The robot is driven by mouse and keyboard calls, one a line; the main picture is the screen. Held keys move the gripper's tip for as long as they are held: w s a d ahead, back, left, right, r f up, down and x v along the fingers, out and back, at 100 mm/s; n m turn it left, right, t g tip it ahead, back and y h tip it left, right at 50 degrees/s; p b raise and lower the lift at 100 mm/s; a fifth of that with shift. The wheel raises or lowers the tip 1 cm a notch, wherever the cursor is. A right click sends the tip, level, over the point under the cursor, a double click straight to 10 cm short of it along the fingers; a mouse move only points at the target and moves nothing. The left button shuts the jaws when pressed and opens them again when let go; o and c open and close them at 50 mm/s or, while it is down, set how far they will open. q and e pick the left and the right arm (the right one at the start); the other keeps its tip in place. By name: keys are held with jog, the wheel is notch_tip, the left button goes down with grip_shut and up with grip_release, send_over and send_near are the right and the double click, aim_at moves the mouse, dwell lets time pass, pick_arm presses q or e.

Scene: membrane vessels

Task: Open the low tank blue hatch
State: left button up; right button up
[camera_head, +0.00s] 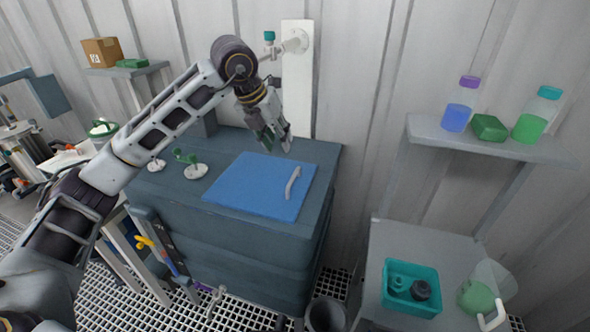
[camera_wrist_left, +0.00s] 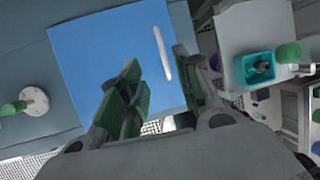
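The low tank (camera_head: 255,262) is a dark grey-blue box in the head view. Its blue hatch (camera_head: 250,188) lies flat and closed on the tank top; it also shows in the left wrist view (camera_wrist_left: 85,60). A pale bar handle (camera_head: 292,184) stands near the hatch's right edge; in the left wrist view the handle (camera_wrist_left: 162,52) appears between the fingertips' directions. My left gripper (camera_head: 277,141) is above the hatch's far edge, apart from the handle. Its green-padded fingers (camera_wrist_left: 158,68) are spread and empty. My right gripper is not in view.
Green-handled valves (camera_head: 195,170) stand on the tank top left of the hatch. A white wall panel with a pipe and tap (camera_head: 296,75) rises behind the tank. At right are a shelf (camera_head: 475,140) with bottles and a table with a teal bin (camera_head: 411,288).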

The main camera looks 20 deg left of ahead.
pick_arm(q)
send_near(295, 172)
jog(key=x, duration=0.6)
jog(key=shift+w+f+p, duration=0.15)
jog(key=shift+w+p, duration=0.05)
jog(key=shift+p, duration=0.1)
jog(key=shift+w+f, duration=0.15)
jog(key=shift+f, duration=0.2)
jog(key=shift+w+d+f, duration=0.15)
jog(key=shift+f, duration=0.3)
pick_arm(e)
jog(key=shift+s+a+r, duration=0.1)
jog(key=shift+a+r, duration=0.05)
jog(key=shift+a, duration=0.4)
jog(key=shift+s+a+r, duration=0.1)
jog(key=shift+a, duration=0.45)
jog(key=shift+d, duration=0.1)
pick_arm(q)
grip_shut()
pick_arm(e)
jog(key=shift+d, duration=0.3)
